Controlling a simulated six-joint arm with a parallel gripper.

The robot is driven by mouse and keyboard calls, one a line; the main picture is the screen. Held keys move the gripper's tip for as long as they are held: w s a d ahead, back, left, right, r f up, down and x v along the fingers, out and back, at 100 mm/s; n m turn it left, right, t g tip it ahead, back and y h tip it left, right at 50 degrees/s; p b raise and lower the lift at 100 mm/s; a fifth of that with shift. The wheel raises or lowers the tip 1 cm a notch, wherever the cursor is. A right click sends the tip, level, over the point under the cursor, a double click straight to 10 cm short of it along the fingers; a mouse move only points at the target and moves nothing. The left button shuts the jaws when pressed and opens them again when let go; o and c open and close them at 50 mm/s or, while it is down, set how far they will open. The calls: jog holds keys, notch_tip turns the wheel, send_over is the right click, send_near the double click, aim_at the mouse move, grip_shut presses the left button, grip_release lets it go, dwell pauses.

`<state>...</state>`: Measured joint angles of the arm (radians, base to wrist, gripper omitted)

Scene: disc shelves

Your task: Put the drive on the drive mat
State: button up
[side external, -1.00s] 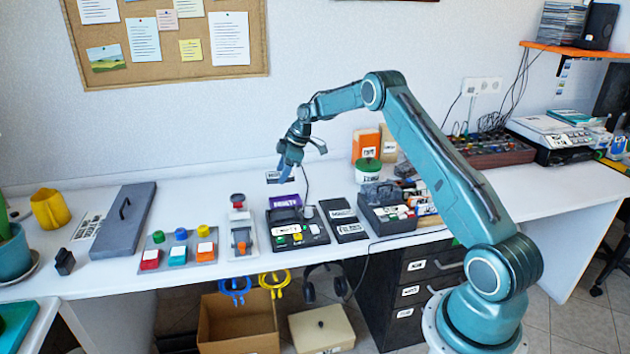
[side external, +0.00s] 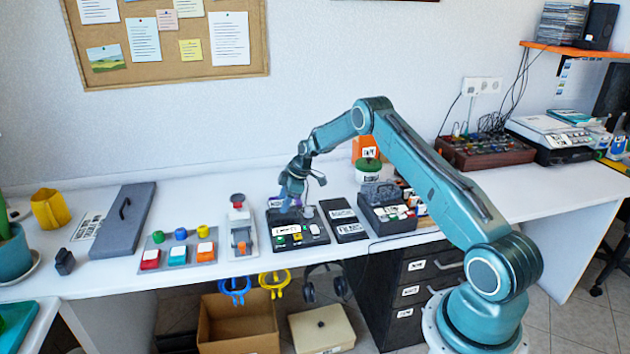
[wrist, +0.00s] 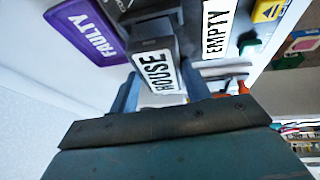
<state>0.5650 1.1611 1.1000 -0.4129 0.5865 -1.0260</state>
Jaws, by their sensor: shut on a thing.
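The drive (wrist: 150,52) is a dark block with a white label reading HOUSE. In the wrist view my gripper (wrist: 162,92) is shut on it. In the side view my gripper (side external: 288,205) is low over the back of a black button unit (side external: 297,237), where the drive is hard to make out. A purple mat (wrist: 88,32) marked FAULTY lies left of the drive in the wrist view; in the side view it is mostly hidden behind my gripper. A flat black mat (side external: 345,221) with two white labels lies right of the unit. I cannot tell which is the drive mat.
A grey device with an orange part (side external: 241,235) stands left of the unit. A dark open box (side external: 383,222) stands right of the black mat, and a green-lidded jar (side external: 367,172) behind. A button panel (side external: 178,250) lies further left.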

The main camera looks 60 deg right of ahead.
jog(key=shift+f, duration=1.35)
jog(key=shift+f, duration=0.1)
jog(key=o, duration=1.4)
jog(key=shift+f, duration=0.1)
jog(key=v, duration=1.4)
jog(key=shift+s+d+f, duration=0.15)
